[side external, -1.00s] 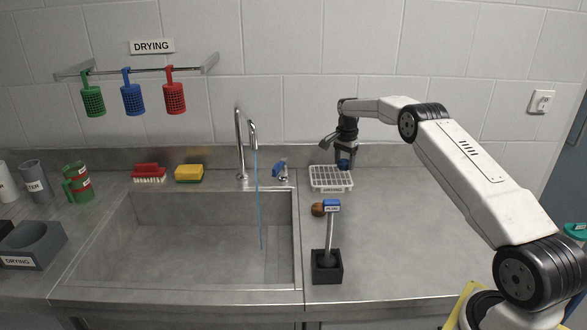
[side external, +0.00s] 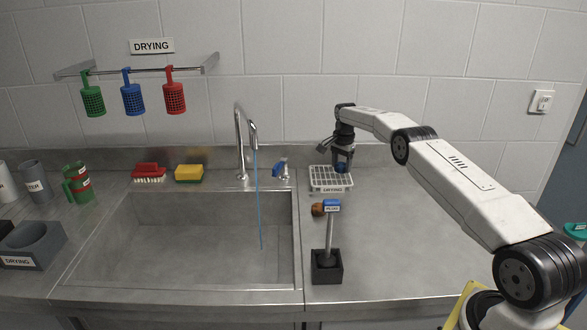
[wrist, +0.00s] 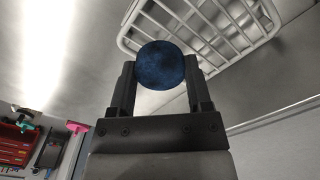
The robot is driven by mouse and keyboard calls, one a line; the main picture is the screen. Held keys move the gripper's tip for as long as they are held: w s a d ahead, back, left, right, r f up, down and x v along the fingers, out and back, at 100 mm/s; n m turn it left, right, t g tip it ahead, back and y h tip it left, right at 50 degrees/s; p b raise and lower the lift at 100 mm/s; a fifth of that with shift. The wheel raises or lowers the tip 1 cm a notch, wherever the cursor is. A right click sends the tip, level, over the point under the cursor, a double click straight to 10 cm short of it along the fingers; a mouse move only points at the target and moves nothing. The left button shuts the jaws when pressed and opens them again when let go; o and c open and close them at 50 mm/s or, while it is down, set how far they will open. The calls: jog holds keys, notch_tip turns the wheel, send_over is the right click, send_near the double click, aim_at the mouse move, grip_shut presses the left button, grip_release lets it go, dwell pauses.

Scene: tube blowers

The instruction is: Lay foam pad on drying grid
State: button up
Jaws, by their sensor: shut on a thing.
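The foam pad (wrist: 160,78) is a dark blue, speckled round piece. My gripper (wrist: 159,88) is shut on it, with one finger on each side in the wrist view. The drying grid (side external: 331,185) is a white slatted rack with a label on its front, at the back of the counter right of the sink. It also shows in the wrist view (wrist: 178,30), beyond the pad. In the side view my gripper (side external: 342,165) is at the grid's back right, with the pad showing blue low between its fingers. Whether the pad touches the slats cannot be told.
A brown round object (side external: 318,209) and a blue-topped plug in a black stand (side external: 327,268) are in front of the grid. The faucet (side external: 242,145) runs water into the sink to the left. The counter right of the grid is clear.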

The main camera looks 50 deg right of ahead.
aim_at(342, 165)
jog(key=shift+f, duration=1.5)
jog(key=shift+f, duration=0.1)
jog(key=o, duration=1.2)
notch_tip(342, 165, up, 12)
jog(key=shift+r, duration=0.1)
